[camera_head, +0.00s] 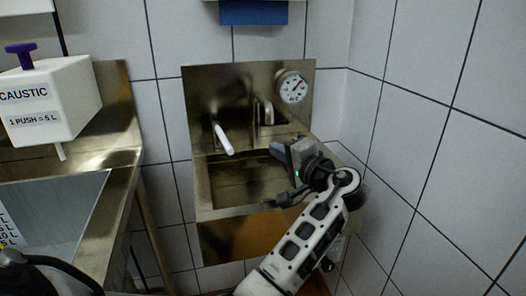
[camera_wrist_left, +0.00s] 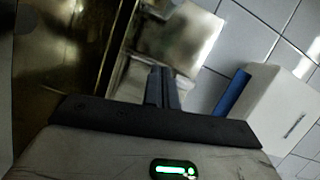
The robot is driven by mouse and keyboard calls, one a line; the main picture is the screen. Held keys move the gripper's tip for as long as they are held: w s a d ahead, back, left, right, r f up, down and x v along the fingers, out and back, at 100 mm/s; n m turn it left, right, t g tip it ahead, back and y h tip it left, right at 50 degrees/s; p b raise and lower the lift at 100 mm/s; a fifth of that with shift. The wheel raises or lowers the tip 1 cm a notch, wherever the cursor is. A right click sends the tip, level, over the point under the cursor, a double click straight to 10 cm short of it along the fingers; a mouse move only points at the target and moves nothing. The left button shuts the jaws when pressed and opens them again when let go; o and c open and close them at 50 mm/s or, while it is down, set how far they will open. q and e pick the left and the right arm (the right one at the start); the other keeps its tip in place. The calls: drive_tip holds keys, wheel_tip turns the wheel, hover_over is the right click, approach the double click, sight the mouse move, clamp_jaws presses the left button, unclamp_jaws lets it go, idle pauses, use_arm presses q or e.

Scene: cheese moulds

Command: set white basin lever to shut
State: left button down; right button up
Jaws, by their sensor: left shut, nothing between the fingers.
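The white lever (camera_head: 223,140) is a short rod at the steel wash basin (camera_head: 205,190), on the left of its back panel. It slants down and to the right, out over the bowl. My left gripper (camera_head: 277,150) is over the right part of the basin, to the right of the lever and apart from it. Its fingers (camera_wrist_left: 163,88) are shut and empty in the left wrist view. The lever cannot be made out in the left wrist view. My right gripper is not in view.
A round gauge (camera_head: 293,87) is on the steel back panel (camera_head: 200,85), near a curved spout (camera_head: 266,112). A white caustic dispenser (camera_head: 50,100) with a purple knob hangs over a steel sink at left. A tiled wall (camera_head: 430,130) closes the right side.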

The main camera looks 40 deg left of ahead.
use_arm(q)
drive_tip(key=a+p, duration=0.2)
drive_tip(key=a, duration=0.9)
drive_tip(key=shift+s+a+f, duration=0.15)
drive_tip(key=shift+s+f, duration=0.25)
drive_tip(key=shift+f, duration=0.05)
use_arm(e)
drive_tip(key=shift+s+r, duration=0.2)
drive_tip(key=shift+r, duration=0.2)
